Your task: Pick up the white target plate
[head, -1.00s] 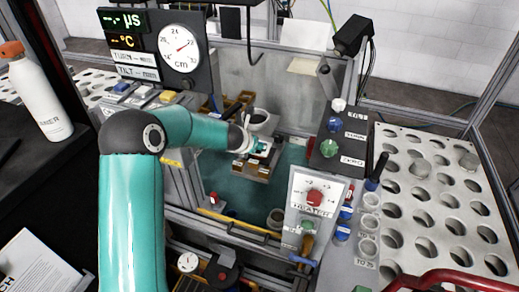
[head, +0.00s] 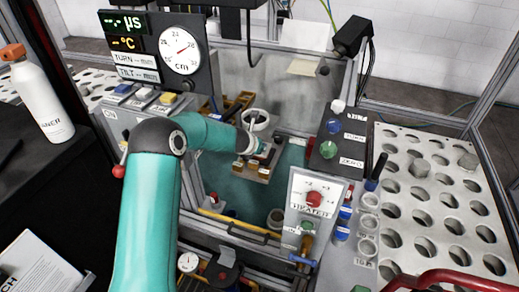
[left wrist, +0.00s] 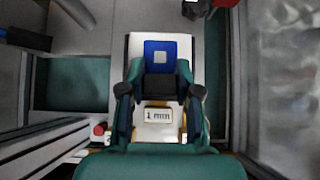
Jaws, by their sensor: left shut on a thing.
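The white target plate (left wrist: 160,137) shows in the left wrist view, with a "1 mm" label, a blue square (left wrist: 160,50) and a black block (left wrist: 160,87) along its middle. My left gripper (left wrist: 160,92) has a finger on each side of the black block and is shut on this piece; the fingers and palm hide part of it. In the head view my left gripper (head: 261,150) is in the tank at a small brown stand (head: 252,172), below the white cup. The plate is too small and covered to make out there. My right gripper is not in view.
A perforated metal plate (head: 431,209) lies at right. A white bottle (head: 42,103) stands at left.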

